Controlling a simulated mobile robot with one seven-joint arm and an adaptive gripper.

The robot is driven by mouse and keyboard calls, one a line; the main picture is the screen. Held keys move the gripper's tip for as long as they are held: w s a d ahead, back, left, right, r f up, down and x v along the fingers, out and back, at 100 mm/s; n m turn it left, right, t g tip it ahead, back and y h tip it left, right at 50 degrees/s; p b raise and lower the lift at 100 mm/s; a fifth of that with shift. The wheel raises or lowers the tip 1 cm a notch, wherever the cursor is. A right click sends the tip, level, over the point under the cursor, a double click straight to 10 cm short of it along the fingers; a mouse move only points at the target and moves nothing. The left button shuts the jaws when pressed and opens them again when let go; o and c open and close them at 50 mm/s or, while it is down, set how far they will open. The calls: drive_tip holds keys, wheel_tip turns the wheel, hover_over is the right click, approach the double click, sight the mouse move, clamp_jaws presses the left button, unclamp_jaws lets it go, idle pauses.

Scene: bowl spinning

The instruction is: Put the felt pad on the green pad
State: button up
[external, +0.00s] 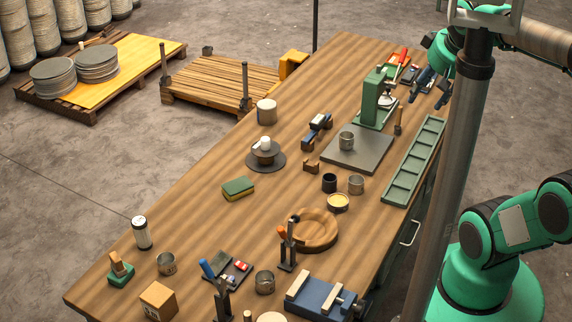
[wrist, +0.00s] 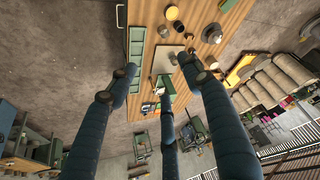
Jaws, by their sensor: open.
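A block-shaped pad with a green top and a yellowish side (external: 238,188) lies flat on the workbench, left of the middle. A small green pad-like piece (external: 121,278) with a wooden-handled thing on it is at the near left corner. I cannot tell for sure which is the felt pad and which the green pad. My gripper (external: 425,85) is at the far right end of the bench, partly behind the grey pole, far from both. In the wrist view its dark blue fingers (wrist: 160,75) are spread and empty above the bench.
A green press (external: 373,100) stands by a grey plate (external: 345,160) holding a metal cup. A long green tray (external: 415,160) lines the right edge. A wooden ring dish (external: 312,230), a dark disc (external: 280,163), and a blue vise (external: 322,300) stand on the bench (external: 200,235).

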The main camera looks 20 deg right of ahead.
drive_tip(key=shift+m, duration=0.6)
drive_tip(key=s, duration=0.1)
drive_tip(key=s+d+f, duration=0.1)
drive_tip(key=s+d, duration=0.1)
drive_tip(key=shift+s+f, duration=0.2)
drive_tip(key=shift+f, duration=0.2)
drive_tip(key=shift+f, duration=0.1)
wheel_tip(320, 180, down, 10)
drive_tip(key=b, duration=1)
